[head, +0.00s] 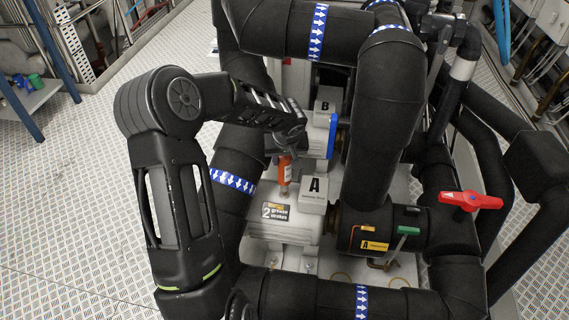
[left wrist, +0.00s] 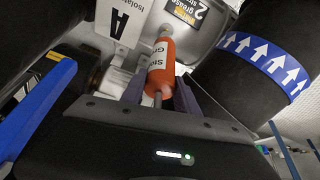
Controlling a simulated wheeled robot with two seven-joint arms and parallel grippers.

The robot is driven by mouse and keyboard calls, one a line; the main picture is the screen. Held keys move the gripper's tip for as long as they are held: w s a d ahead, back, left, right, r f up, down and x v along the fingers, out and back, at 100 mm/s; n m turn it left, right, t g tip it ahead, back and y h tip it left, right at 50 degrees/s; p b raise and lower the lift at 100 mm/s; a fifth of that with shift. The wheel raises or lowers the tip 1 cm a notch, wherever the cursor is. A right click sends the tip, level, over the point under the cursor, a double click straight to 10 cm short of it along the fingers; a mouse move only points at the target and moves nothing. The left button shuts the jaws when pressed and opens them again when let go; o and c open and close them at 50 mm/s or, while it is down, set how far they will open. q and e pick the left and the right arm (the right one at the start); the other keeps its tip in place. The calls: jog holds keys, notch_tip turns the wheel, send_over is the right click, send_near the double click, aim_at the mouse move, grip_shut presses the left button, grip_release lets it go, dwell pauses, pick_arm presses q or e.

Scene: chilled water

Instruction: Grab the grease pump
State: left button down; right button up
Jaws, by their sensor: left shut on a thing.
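In the left wrist view the orange pump (left wrist: 160,65) shows printed lettering and a thin metal rod toward me. My left gripper (head: 287,150) reaches in from the left and is shut on the pump. In the left wrist view its two fingers (left wrist: 158,92) stand on either side of the pump. The pump's far end is close to the pale motor housing (head: 265,192); I cannot tell if they touch. My right gripper is not in view.
Thick black pipes (head: 390,110) with blue arrow bands surround the spot. A box marked B (head: 324,105) stands behind. A red valve handle (head: 470,200) is at the right. A shelf (head: 30,95) stands far left, with open patterned floor (head: 80,190) between.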

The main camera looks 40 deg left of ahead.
pick_arm(q)
notch_tip(320, 180, up, 7)
jog(key=shift+r+p, duration=0.15)
jog(key=shift+p, duration=0.7)
